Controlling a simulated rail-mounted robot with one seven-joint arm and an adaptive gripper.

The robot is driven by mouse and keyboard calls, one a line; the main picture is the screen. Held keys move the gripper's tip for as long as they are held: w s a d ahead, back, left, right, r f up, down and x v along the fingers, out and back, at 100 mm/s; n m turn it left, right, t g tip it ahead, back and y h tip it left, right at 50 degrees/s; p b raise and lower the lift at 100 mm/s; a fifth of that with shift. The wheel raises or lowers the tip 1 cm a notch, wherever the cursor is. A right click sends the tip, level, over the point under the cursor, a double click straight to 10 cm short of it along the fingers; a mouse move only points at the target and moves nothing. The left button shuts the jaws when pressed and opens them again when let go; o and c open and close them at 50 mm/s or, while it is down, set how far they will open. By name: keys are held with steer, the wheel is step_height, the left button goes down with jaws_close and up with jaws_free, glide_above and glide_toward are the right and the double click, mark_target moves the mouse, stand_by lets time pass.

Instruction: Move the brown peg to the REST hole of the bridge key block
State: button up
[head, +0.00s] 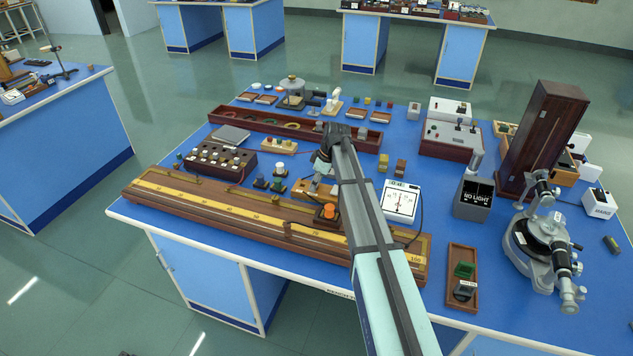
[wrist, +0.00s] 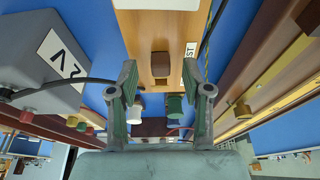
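The brown peg (wrist: 160,64) stands on the light wooden bridge key block (wrist: 135,32), seen from above in the wrist view. A white label (wrist: 190,58), partly cut off and ending in "ST", lies on the block to the right of the peg. I cannot tell which hole the peg is in. My gripper (wrist: 160,88) is open, with one finger to each side of the peg's line and nothing clearly held. In the head view my gripper (head: 318,172) is over the block (head: 303,187), which my arm partly hides. The peg is not clear there.
The long wooden bridge (head: 230,205) with an orange knob (head: 330,210) lies along the near side. A white meter (head: 401,203) stands to the right. Small white (wrist: 134,110) and green (wrist: 174,106) pieces and a grey box marked "2V" (wrist: 38,80) are close by.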

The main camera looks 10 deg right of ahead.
steer(key=v, duration=1.2)
